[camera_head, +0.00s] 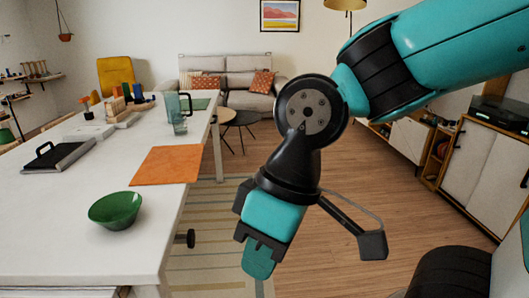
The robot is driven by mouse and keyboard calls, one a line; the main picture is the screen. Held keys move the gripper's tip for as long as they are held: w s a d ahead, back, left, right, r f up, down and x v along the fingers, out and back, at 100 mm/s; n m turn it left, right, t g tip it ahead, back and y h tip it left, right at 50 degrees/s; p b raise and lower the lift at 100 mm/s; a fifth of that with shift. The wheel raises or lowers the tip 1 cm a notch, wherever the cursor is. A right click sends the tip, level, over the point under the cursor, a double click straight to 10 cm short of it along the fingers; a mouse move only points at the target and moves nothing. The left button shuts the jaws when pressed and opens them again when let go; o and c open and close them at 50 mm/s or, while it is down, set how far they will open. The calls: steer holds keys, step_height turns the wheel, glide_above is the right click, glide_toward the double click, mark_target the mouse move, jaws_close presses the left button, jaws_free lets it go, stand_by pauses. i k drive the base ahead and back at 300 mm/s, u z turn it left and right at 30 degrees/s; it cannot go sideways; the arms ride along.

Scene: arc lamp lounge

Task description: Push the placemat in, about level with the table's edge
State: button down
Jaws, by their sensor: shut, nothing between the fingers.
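An orange placemat (166,166) lies flat on the white table (60,245), near the table's right side. Its right edge appears to stick out slightly past the table's edge, more at the near corner. My gripper (258,264) is shut and empty. It points down in front of the floor and rug, to the right of the table's edge and apart from the placemat in the picture. How its height compares with the tabletop is hard to tell.
A green bowl (116,210) stands nearer than the placemat. A pitcher (178,108), a black-handled tray (58,154) and wooden pieces stand farther back and left. A dark knob (188,239) sticks out below the table's edge.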

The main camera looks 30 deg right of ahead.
mark_target(177, 164)
steer(key=z, duration=0.15)
steer(key=i, duration=1)
